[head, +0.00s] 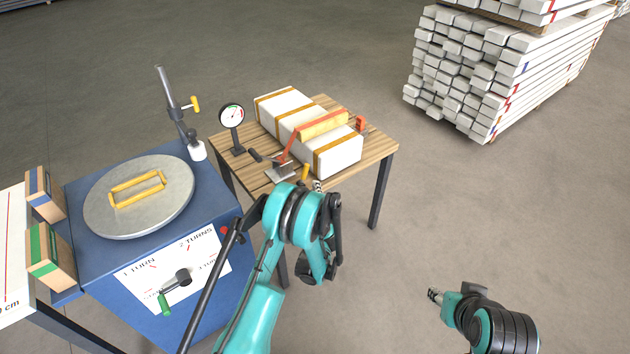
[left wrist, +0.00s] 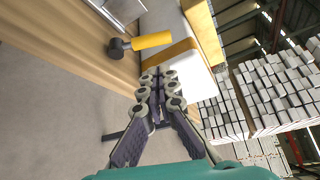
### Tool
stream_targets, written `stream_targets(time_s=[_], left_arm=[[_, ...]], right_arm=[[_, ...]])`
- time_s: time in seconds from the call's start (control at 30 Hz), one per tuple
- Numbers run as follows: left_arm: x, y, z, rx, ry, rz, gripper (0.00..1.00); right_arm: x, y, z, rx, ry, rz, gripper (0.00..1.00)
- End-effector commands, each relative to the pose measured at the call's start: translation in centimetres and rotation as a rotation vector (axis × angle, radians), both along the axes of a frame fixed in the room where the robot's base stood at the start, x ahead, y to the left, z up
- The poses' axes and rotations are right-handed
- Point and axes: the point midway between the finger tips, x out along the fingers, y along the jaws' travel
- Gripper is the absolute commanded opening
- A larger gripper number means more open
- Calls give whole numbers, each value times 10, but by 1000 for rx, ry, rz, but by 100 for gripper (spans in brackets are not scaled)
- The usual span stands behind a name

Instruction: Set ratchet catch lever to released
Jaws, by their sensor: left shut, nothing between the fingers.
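The ratchet (head: 281,171) is a grey metal piece at the near left of the wooden table, beside the white crate. An orange strap runs from it over the crate. A small lever with a yellow grip (head: 305,172) stands by the ratchet's right side. In the left wrist view the yellow grip (left wrist: 153,40) sticks out of a dark round pivot (left wrist: 116,48). My left gripper (head: 318,186) is just short of the table edge, shut and empty; its fingertips (left wrist: 160,82) are apart from the lever. My right gripper (head: 434,295) is low at right, too small to judge.
The white crate (head: 342,157) with yellow bands lies on the table (head: 378,147). A dial gauge (head: 231,117) stands at its left. A blue cabinet (head: 215,210) with a round plate (head: 110,215) and crank is left. Stacked white beams (head: 460,80) stand back right.

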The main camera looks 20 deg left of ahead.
Motion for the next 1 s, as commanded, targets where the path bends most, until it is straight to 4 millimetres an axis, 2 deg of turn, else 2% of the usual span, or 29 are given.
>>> stream_targets(time_s=[0.03, 0.1, 0.2, 0.5, 0.7, 1.0], left_arm=[[6, 4, 4, -1, 0, 2, 0], [14, 8, 3, -1, 1, 4, 0], [34, 16, -8, -1, 0, 2, 0], [73, 33, -16, -2, 0, 2, 0], [80, 35, -16, -1, 0, 1, 0], [80, 35, -15, -1, 0, 1, 0]], right_arm=[[0, 0, 12, 0, 0, 0, 40], [0, 0, 23, 0, 0, 0, 40], [0, 0, 5, 0, 0, 0, 40], [0, 0, -9, 0, 0, 0, 40], [0, 0, -10, 0, 0, 0, 40], [0, 0, -10, 0, 0, 0, 40]])
